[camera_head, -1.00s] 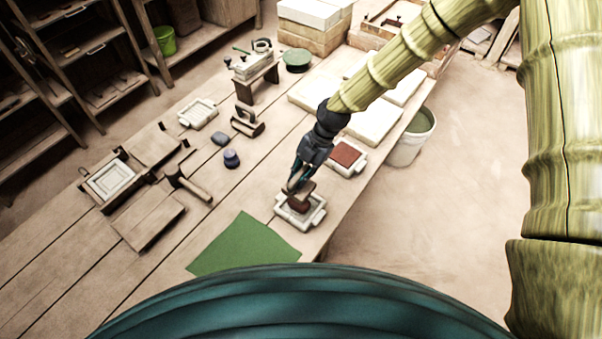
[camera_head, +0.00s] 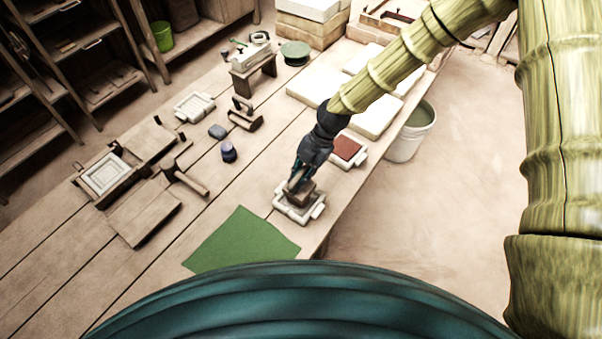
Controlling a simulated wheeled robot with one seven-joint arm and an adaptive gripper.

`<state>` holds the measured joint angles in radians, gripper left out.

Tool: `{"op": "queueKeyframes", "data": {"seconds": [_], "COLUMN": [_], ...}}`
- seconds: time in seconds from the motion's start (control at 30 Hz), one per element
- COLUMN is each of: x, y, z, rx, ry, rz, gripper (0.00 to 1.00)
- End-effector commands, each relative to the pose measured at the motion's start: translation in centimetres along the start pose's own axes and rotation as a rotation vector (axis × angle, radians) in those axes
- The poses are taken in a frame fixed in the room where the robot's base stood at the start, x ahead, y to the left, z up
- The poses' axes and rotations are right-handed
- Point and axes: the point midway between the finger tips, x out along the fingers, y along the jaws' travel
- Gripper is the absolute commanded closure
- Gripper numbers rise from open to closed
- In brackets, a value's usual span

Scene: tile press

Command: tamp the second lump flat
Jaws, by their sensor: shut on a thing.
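My gripper (camera_head: 300,180) is shut on a small brown wooden tamper (camera_head: 299,194) at the near right part of the bench. The tamper is down in a whitish square mould (camera_head: 290,210) with side handles. The tamper and gripper cover most of the mould's inside, so the lump under it is hidden. A second mould just behind to the right holds a flat reddish-brown clay fill (camera_head: 347,149).
A green cloth (camera_head: 242,240) lies left of the mould. A dark blue jar (camera_head: 228,152), a grey lump (camera_head: 217,131) and a wooden-handled tool (camera_head: 187,178) lie farther left. A grey bucket (camera_head: 410,135) stands beyond the bench's right edge.

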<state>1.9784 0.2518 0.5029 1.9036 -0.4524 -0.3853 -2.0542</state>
Motion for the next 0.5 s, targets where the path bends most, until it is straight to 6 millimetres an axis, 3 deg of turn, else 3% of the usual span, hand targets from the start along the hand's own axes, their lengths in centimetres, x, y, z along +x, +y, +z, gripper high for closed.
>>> {"op": "queueKeyframes", "data": {"seconds": [0.1,0.33,0.5], "x": [2.4,1.1,-1.4], "y": [-0.5,-0.2,0.4], "z": [1.0,0.5,-0.6], "rx": [0.0,0.0,-0.001], "ry": [0.001,-0.001,-0.002], "rz": [0.0,0.001,0.003], "gripper": [1.0,1.0,1.0]}}
